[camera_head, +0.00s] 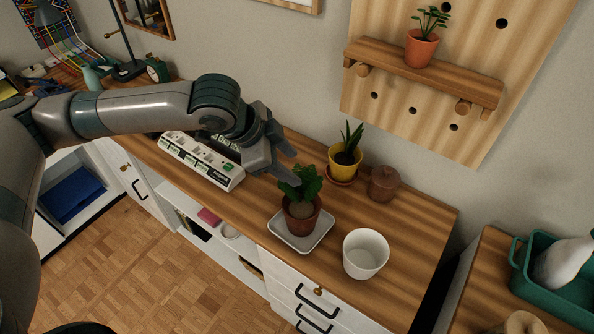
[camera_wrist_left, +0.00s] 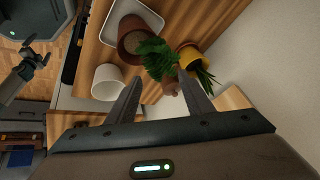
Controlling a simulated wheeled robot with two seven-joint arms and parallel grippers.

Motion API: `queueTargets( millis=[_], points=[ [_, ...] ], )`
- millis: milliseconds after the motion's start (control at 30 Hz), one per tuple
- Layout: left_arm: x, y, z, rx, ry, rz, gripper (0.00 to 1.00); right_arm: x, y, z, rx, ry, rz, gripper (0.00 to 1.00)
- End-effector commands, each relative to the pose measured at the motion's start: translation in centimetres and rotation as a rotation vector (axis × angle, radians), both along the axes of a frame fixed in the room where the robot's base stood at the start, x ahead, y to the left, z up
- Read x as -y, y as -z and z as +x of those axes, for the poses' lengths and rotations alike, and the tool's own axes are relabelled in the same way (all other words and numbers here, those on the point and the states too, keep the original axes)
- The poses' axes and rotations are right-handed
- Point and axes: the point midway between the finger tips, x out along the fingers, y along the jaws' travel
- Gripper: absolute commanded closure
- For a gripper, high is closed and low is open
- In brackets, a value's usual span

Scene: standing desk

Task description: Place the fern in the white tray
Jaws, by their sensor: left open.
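The fern (camera_head: 301,184) is a leafy green plant in a brown pot, upright on the white tray (camera_head: 284,238) on the wooden desk top. In the left wrist view the fern (camera_wrist_left: 152,56) and its pot stand beyond my fingers, with the tray (camera_wrist_left: 155,22) partly behind the pot. My left gripper (camera_head: 284,162) is open and empty, just behind and above the fern's leaves; its two fingers show apart in the left wrist view (camera_wrist_left: 160,86). What seems to be my right gripper (camera_wrist_left: 32,62) shows small at the left of that view, away from the desk.
A white empty pot (camera_head: 366,254) stands right of the tray. A yellow pot with a spiky plant (camera_head: 344,160) and a brown lidded jar (camera_head: 384,184) stand behind. A white box with labels (camera_head: 201,160) lies left, under my arm. A wall shelf (camera_head: 455,84) holds another potted plant.

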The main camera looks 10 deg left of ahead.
Motion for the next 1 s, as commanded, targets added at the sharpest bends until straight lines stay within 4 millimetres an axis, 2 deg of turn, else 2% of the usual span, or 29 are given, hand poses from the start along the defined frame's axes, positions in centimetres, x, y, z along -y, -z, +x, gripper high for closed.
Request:
queueTargets(
  millis=[200,400,1000],
  points=[
    [-1.5,-3.2,-1.3,0.003,-0.001,0.001,0.53,0.3,0.8,0.0,0.001,-0.002,-0.003,0.03],
    [-2.2,-5.0,-2.0,0.001,0.000,0.000,0.53,0.5,1.0,0.0,0.000,-0.002,-0.004,0.03],
    [-2.3,-5.4,-2.2,-0.001,0.000,0.000,0.53,0.3,1.0,0.0,0.001,-0.002,-0.003,0.03]
  ],
)
